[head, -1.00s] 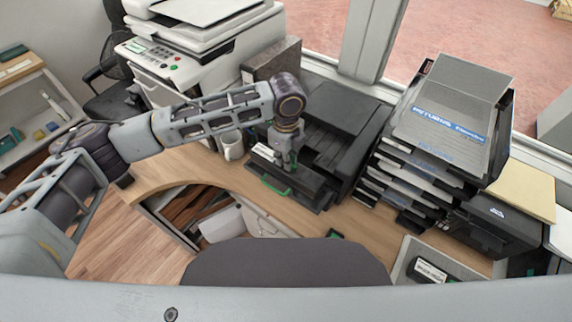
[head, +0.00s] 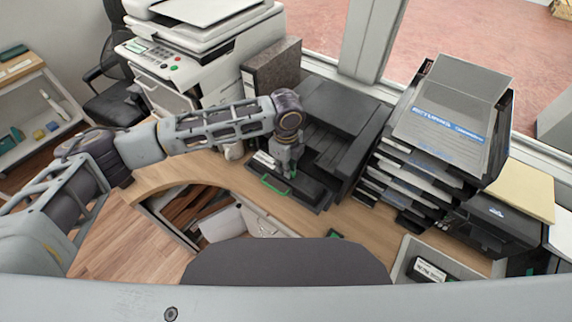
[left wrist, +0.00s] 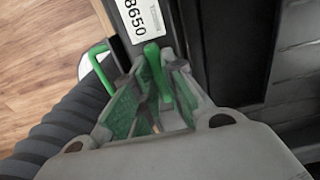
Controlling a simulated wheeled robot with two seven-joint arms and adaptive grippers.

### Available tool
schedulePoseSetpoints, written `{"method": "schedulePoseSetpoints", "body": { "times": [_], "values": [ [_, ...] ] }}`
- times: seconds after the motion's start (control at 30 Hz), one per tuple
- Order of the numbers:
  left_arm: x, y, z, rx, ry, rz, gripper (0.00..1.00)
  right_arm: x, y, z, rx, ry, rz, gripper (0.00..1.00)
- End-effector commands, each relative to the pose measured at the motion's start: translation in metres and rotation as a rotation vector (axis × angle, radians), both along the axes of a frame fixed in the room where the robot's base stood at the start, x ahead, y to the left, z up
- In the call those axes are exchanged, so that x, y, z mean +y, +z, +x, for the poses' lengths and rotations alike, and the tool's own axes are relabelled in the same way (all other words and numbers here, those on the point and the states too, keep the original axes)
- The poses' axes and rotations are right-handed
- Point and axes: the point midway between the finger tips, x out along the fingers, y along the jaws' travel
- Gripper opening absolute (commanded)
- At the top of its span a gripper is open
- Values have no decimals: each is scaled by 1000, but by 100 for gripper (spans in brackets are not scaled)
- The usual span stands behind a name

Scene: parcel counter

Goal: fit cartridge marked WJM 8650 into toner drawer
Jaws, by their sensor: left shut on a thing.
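The cartridge is black with a white label (head: 264,159). In the left wrist view the label (left wrist: 138,17) shows "8650"; the rest is cut off. My left gripper (head: 286,172) is shut on the cartridge's green tab (left wrist: 153,58). The cartridge is over or in the toner drawer, which extends from the front of the black printer (head: 343,108); I cannot tell whether it is fully seated. The drawer's green handle (head: 273,184) shows at the front, and also in the left wrist view (left wrist: 94,66). The gripper hides part of the cartridge. My right gripper is not in view.
A stack of black trays (head: 420,165) stands close right of the printer. Another labelled cartridge (head: 428,269) lies in a grey tray at front right. A white mug (head: 234,150), partly behind my arm, and a dark binder (head: 270,66) are to the left. The front counter is mostly clear.

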Motion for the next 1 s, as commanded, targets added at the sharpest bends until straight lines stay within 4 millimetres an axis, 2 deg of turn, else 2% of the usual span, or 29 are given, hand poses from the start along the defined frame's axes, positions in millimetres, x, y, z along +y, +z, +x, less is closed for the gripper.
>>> {"method": "schedulePoseSetpoints", "body": {
  "times": [0.03,0.07,0.2,0.77,1.0],
  "values": [
    [0,0,0,-1,0,-1,0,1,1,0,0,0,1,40],
    [0,-1,0,0,0,0,15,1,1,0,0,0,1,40],
    [0,-1,0,0,0,0,33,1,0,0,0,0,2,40],
    [0,5,0,-1,-1,-1,34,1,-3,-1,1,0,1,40],
    [0,32,0,-2,0,-1,34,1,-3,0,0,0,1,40]
  ]
}}
